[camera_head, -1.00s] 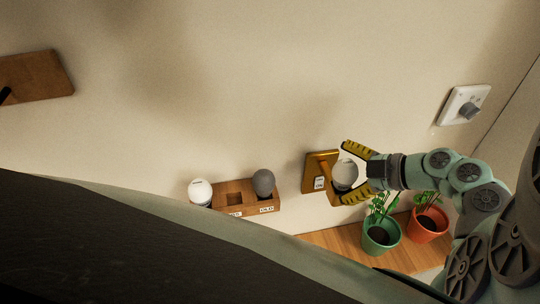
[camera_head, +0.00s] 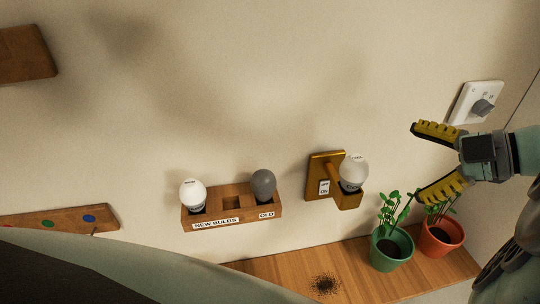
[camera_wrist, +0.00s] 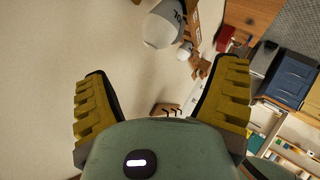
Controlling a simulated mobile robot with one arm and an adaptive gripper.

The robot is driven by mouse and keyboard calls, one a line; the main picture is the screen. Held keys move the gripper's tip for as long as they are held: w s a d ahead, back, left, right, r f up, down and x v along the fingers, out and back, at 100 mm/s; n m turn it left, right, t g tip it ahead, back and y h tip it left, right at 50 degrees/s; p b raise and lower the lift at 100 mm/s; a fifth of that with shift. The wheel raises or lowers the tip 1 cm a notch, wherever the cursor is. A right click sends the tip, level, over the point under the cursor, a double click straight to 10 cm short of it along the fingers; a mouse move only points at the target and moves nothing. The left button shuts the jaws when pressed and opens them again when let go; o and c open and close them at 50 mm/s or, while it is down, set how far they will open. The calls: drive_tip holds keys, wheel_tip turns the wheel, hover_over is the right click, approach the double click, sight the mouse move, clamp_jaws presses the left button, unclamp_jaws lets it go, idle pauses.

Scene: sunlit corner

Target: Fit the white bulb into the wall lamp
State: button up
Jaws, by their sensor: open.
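The wall lamp (camera_head: 324,192) has a brass plate on the wall, an arm and a switch marked with labels. A white bulb (camera_head: 354,172) stands upright in the lamp's holder; it also shows in the wrist view (camera_wrist: 163,25). Another white bulb (camera_head: 193,194) sits in the left end of the wooden rack (camera_head: 205,223), by the label NEW BULBS. A grey bulb (camera_head: 263,184) sits at the end marked OLD. The rack's middle hole is empty. My gripper (camera_head: 428,163) is open and empty, to the right of the lamp and apart from its bulb.
A green pot (camera_head: 392,252) and an orange pot (camera_head: 441,236) with plants stand on the wooden shelf (camera_head: 275,272) below my gripper. Dark crumbs (camera_head: 325,285) lie on the shelf.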

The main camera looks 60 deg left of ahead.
drive_tip(key=shift+w+d+r, duration=0.15)
drive_tip(key=shift+d+r, duration=0.05)
drive_tip(key=shift+d, duration=0.05)
